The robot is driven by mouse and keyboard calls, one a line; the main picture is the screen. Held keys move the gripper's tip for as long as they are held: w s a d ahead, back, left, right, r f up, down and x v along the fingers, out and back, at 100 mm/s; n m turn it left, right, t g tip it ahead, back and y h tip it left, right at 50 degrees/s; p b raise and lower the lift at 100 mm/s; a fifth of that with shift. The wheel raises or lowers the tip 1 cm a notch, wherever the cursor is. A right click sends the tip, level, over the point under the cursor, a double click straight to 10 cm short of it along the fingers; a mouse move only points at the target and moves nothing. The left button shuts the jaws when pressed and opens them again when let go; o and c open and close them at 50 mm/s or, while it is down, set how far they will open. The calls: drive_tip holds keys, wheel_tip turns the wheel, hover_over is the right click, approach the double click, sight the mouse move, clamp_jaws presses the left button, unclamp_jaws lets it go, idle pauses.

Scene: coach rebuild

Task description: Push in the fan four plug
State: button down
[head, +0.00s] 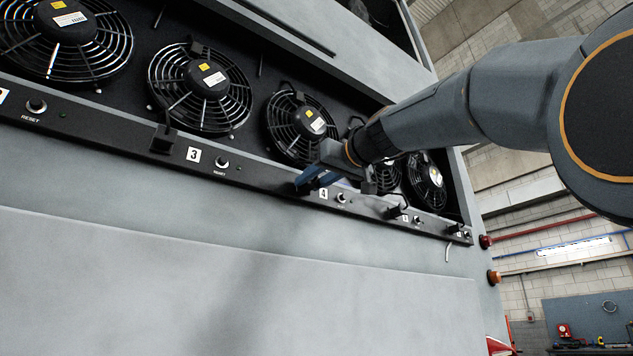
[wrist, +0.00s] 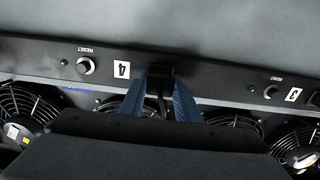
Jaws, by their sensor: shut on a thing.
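The fan four plug (wrist: 161,72) is a black block with a dark cable, beside the white "4" label (wrist: 122,69) on the dark strip. My gripper (wrist: 168,84) is shut on it, with a blue finger on each side. The wrist view shows the scene upside down. In the head view my gripper (head: 312,178) is at the strip just left of the "4" label (head: 323,194), and my fingers mostly cover the plug. The plug is at the strip; how deep it sits cannot be told. The fan (head: 302,129) behind it is partly hidden by my arm.
The strip carries other black plugs, such as the one (head: 164,138) left of the "3" label (head: 193,154), and reset knobs (head: 222,163). Several caged fans (head: 200,88) stand behind the strip. The grey panel (head: 150,260) below is bare.

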drive_tip(key=shift+d, duration=0.1)
drive_tip(key=c, duration=1.5)
unclamp_jaws()
drive_tip(key=b+v, duration=0.4)
drive_tip(key=v, duration=0.3)
drive_tip(key=shift+s, duration=0.3)
drive_tip(key=shift+d, duration=0.15)
